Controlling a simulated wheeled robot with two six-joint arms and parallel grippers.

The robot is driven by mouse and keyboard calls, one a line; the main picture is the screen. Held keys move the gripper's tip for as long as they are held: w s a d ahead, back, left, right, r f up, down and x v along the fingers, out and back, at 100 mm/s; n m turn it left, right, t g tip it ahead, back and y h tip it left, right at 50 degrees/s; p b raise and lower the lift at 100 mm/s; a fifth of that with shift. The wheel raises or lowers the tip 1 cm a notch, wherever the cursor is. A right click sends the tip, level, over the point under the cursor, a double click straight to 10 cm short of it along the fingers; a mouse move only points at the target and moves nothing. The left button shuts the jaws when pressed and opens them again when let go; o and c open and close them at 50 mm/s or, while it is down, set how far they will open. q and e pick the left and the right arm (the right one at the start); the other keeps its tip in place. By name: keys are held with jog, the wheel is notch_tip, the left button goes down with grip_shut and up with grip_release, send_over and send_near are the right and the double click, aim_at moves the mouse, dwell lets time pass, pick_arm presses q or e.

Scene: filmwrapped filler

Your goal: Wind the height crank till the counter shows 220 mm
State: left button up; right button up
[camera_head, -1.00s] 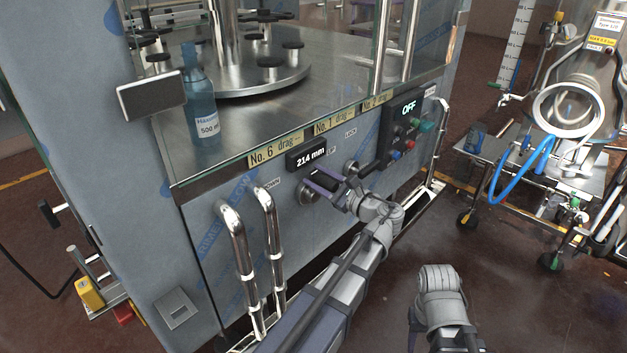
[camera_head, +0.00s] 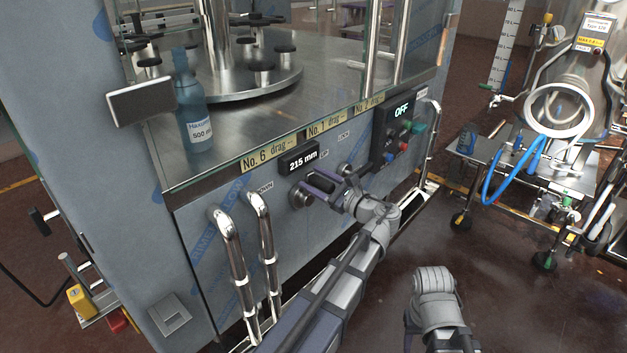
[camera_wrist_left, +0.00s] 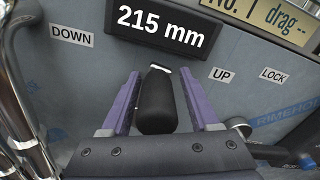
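The counter (camera_head: 299,161) on the cabinet front reads 215 mm, also clear in the left wrist view (camera_wrist_left: 160,24). The height crank (camera_head: 299,197) sits below it, its hub partly hidden by my gripper. In the left wrist view its black handle (camera_wrist_left: 156,103) lies between the two purple fingers. DOWN (camera_wrist_left: 72,36) is left of the handle and UP (camera_wrist_left: 222,75) right. My right gripper is out of view; only part of that arm shows.
A LOCK label (camera_wrist_left: 273,76) and a knob (camera_wrist_left: 238,126) are right of the crank. The control panel (camera_head: 401,130) reads OFF. Bent steel rails (camera_head: 266,240) stand left of my arm. A blue bottle (camera_head: 190,105) stands on the worktop above.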

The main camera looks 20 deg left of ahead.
aim_at(333, 190)
pick_arm(q)
jog(key=shift+o, duration=0.5)
jog(key=shift+s, duration=0.1)
jog(key=v, duration=0.7)
jog(key=shift+s+d, duration=0.15)
jog(key=shift+d, duration=0.15)
